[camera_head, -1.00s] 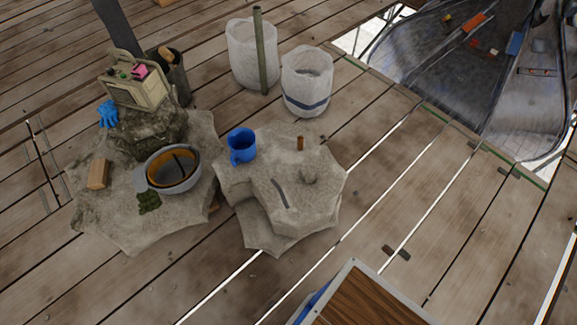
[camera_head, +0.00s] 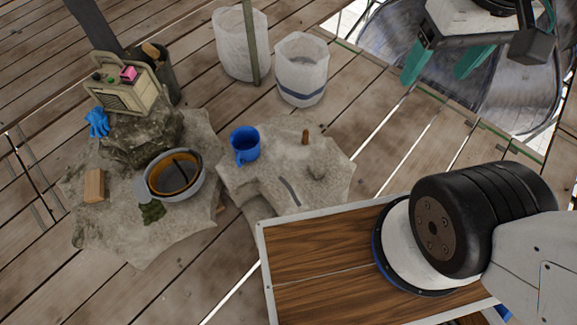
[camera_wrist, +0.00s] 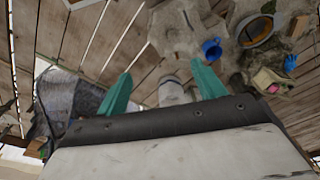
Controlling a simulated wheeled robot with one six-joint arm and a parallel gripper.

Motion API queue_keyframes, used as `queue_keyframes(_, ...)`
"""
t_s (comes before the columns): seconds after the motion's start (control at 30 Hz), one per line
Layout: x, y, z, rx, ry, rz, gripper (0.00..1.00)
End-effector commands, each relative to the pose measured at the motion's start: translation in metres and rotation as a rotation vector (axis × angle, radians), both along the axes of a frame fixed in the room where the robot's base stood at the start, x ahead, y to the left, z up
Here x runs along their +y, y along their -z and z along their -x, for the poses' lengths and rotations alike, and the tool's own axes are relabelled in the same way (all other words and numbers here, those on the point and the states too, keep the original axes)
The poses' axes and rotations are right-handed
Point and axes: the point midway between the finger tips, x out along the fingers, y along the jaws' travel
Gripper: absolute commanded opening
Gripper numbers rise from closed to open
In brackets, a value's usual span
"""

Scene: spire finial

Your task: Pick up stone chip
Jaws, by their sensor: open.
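The stone chip looks to be the small grey lump (camera_head: 317,172) on the right part of the pale stone slab (camera_head: 275,165). It nearly matches the slab in colour. My gripper (camera_head: 441,66) is at the upper right of the head view, open and empty, its teal fingers apart. It is well away from the slab. In the wrist view my gripper (camera_wrist: 161,77) also shows open, with the slab (camera_wrist: 172,32) beyond the fingers near the top. I cannot make out the chip for certain in that view.
On the slab are a blue mug (camera_head: 244,144), a small brown upright piece (camera_head: 305,136) and a dark curved strip (camera_head: 289,191). To the left lie a grey bowl (camera_head: 175,174), a wooden block (camera_head: 95,186) and a radio (camera_head: 128,88). White sacks (camera_head: 302,70) stand behind.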

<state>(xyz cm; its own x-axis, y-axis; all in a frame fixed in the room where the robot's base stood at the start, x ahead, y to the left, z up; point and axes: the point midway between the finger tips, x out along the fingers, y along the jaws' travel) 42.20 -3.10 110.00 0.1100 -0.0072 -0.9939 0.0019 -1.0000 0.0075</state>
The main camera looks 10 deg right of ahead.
Motion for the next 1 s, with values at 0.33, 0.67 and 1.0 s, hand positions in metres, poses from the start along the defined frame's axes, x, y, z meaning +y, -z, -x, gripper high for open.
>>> queue_keyframes(0.33,0.0,0.009,-0.076,0.17,-0.138,0.141,0.86)
queue_keyframes(0.67,0.02,0.066,-0.182,0.363,-0.352,0.343,0.86)
queue_keyframes(1.0,0.06,0.182,-0.269,0.536,-0.604,0.553,0.86)
